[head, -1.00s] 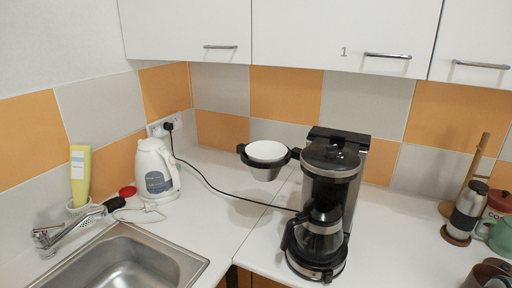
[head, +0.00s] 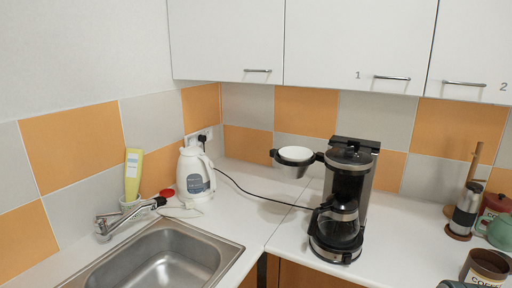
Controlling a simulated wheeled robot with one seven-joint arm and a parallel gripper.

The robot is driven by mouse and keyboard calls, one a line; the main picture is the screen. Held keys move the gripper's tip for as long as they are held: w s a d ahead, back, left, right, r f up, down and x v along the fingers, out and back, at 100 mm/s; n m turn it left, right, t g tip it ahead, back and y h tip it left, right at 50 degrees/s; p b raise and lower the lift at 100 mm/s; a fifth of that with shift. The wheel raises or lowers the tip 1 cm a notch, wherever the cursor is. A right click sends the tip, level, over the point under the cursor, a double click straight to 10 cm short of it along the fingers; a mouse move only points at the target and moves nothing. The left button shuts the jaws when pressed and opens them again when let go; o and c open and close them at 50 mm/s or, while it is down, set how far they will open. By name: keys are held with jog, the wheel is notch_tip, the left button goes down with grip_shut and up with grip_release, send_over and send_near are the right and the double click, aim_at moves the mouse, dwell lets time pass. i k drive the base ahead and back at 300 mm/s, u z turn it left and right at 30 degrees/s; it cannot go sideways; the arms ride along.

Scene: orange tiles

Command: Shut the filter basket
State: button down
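The filter basket (head: 294,161) is swung out to the left side of the black coffee maker (head: 346,190). It is a dark holder with a white filter in it, and it is joined to the machine by a hinge arm near the top. A glass carafe (head: 338,226) with a dark handle stands on the machine's base under the brewing head. My gripper is not in view.
A white kettle (head: 195,175) stands left of the basket, its black cord running across the counter (head: 236,205). The steel sink (head: 172,262) is at front left. Jars and a flask (head: 465,211) stand at the right. White cupboards (head: 350,45) hang above.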

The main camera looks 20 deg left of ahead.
aim_at(290, 170)
jog(key=u, duration=0.75)
jog(key=i, duration=0.3)
